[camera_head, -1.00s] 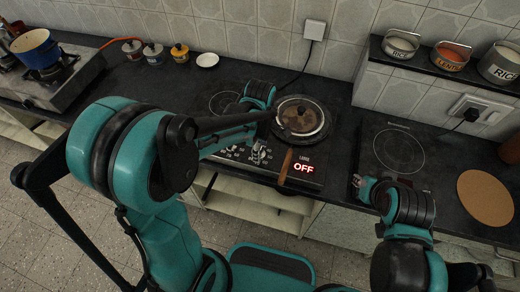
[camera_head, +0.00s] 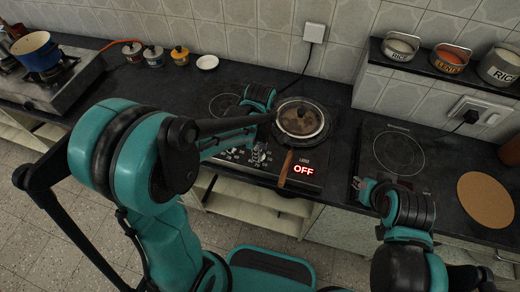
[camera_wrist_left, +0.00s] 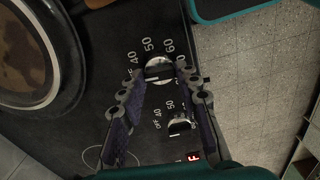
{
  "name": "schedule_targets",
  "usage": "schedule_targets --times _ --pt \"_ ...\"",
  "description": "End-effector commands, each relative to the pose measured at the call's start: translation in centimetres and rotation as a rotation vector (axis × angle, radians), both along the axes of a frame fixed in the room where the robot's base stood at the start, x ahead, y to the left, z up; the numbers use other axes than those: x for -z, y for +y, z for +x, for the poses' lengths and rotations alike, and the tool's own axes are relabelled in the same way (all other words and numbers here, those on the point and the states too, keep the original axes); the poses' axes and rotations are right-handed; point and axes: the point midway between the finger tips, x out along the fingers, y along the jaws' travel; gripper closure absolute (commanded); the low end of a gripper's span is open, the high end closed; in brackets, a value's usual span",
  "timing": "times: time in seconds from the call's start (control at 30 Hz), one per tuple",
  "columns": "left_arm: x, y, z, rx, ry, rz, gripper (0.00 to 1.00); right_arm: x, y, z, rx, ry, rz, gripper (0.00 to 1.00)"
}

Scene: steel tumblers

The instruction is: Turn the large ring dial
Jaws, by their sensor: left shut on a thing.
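The large ring dial (camera_wrist_left: 158,68) is a silver knob on the hob's black front panel, with numbers printed around it in the left wrist view. My left gripper (camera_wrist_left: 158,74) is shut on this dial, one fingertip on each side. In the head view my left gripper (camera_head: 257,156) reaches down to the panel, and the dial is hard to make out there. A smaller knob (camera_wrist_left: 180,121) with its own numbers sits beside it. My right gripper (camera_head: 361,186) is low at the front of the counter, too small to read its fingers.
A lidded pan (camera_head: 300,119) stands on the hob close to my left gripper, its brown handle (camera_head: 285,168) pointing forward. A red OFF display (camera_head: 303,170) glows on the panel. A second hob (camera_head: 398,152) and a round brown board (camera_head: 486,198) are at right.

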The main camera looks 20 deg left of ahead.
Motion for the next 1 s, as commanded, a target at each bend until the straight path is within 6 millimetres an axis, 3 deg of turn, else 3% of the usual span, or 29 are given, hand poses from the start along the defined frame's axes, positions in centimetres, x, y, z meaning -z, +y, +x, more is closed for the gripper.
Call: schedule_targets --times 1.0 --pt "0.01 0.02 0.02 0.926 0.000 0.001 0.96 -0.32 0.00 0.00 0.000 0.000 0.000 0.74"
